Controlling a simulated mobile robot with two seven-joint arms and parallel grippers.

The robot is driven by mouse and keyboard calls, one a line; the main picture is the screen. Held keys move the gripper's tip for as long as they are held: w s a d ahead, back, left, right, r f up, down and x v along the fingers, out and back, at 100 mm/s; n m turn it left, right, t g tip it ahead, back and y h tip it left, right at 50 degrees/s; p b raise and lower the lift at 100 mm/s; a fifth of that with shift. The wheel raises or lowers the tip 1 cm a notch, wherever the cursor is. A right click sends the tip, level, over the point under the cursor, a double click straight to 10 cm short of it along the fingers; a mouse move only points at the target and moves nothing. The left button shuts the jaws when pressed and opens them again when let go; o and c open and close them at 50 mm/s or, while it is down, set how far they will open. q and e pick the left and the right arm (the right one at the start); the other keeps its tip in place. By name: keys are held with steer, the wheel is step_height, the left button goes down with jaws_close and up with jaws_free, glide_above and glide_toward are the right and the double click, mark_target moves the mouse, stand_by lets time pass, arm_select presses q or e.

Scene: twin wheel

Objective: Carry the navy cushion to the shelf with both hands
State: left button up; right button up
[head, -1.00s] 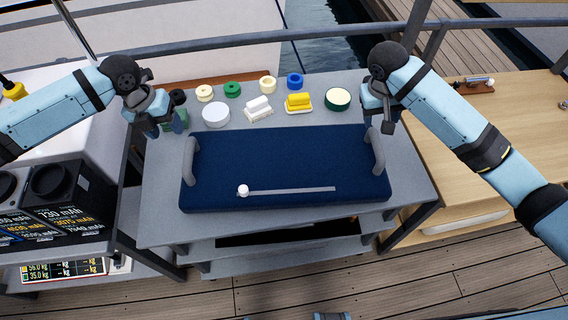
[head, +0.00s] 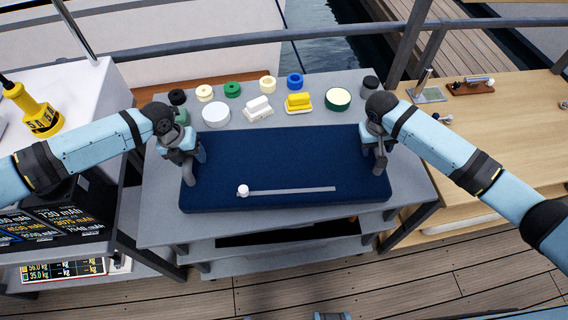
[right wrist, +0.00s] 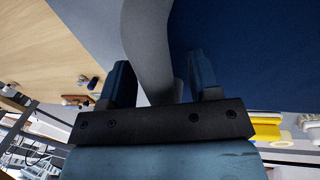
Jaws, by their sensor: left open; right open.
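The navy cushion (head: 285,165) lies flat on the grey shelved table, with a grey handle at each end and a white-knobbed grey rod (head: 290,190) on top. My left gripper (head: 190,165) is open at the left handle, which it partly hides. My right gripper (head: 376,158) is open at the right handle, also partly hidden. In the right wrist view the grey handle (right wrist: 148,45) runs between the open fingers of my right gripper (right wrist: 160,85), beside the navy cushion (right wrist: 245,50). Whether the fingers touch the handle is unclear.
The grey table (head: 160,225) has lower shelves (head: 300,240) beneath its top. Small rings, a white disc (head: 216,115) and yellow and white blocks stand behind the cushion. A wooden table (head: 500,130) stands at the right. Black boxes (head: 75,200) sit on the left.

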arm_select(q)
steer(key=shift+d+f, duration=0.1)
steer(key=shift+f, duration=0.35)
arm_select(e)
steer(key=shift+f, duration=0.4)
arm_select(q)
jaws_close()
arm_select(e)
jaws_close()
arm_select(q)
steer(key=shift+r, duration=0.15)
arm_select(e)
steer(key=shift+d+r, duration=0.1)
steer(key=shift+r, duration=0.05)
stand_by(0.3)
